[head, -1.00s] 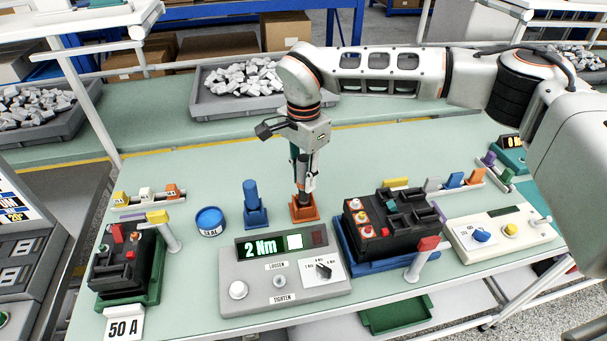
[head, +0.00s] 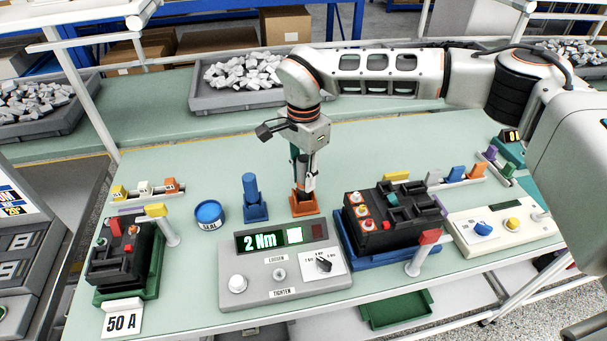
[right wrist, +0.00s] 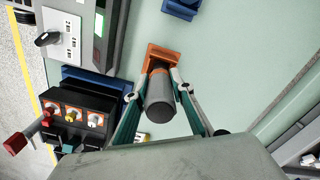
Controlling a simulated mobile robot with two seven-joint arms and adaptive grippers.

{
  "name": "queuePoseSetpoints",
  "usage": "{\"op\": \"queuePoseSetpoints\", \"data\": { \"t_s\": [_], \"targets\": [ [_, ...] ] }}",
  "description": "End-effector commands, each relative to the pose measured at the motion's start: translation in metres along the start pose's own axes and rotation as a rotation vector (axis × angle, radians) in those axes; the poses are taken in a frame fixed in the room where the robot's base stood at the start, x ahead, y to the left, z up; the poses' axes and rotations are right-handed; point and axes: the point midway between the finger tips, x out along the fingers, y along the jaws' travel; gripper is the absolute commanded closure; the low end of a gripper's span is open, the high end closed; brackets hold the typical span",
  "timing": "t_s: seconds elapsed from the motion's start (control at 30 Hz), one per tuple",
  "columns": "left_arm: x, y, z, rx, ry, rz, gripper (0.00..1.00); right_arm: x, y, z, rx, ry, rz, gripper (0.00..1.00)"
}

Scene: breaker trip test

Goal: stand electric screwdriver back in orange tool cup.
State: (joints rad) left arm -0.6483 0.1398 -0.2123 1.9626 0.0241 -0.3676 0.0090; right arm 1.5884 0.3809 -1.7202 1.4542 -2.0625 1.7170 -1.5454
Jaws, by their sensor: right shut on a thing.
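The orange tool cup (head: 305,207) stands on the green bench top, behind the grey control box. The electric screwdriver, a dark grey cylinder (right wrist: 162,106) with an orange band, is upright with its lower end at the cup; it looks to be in it. In the right wrist view the cup (right wrist: 166,55) shows just beyond it. My right gripper (head: 303,178) points down over the cup, shut on the screwdriver, a finger on each side. The screwdriver's tip is hidden, so I cannot tell how deep it sits. My left gripper is out of view.
A blue holder (head: 252,203) stands just left of the cup, with a blue tin (head: 209,214) beyond it. The grey control box (head: 283,272) reading 2 Nm is in front. A black breaker on a blue base (head: 385,262) is at right. Bench behind the cup is clear.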

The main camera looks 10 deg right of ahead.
Motion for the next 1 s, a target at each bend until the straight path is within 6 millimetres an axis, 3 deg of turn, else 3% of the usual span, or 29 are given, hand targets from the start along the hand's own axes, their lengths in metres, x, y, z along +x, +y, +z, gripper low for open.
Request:
{"op": "queuePoseSetpoints", "data": {
  "t_s": [0.93, 0.97, 1.0],
  "targets": [
    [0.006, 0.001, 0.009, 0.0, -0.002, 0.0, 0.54, 0.021, -0.001, 0.0, 0.0, 0.0, -0.002, 0.99],
    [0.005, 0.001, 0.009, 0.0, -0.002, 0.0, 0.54, 0.02, -0.001, 0.0, 0.0, 0.0, -0.002, 0.69],
    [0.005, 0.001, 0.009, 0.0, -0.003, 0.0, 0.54, 0.02, -0.001, 0.0, 0.0, 0.0, -0.002, 0.59]
  ]
}}
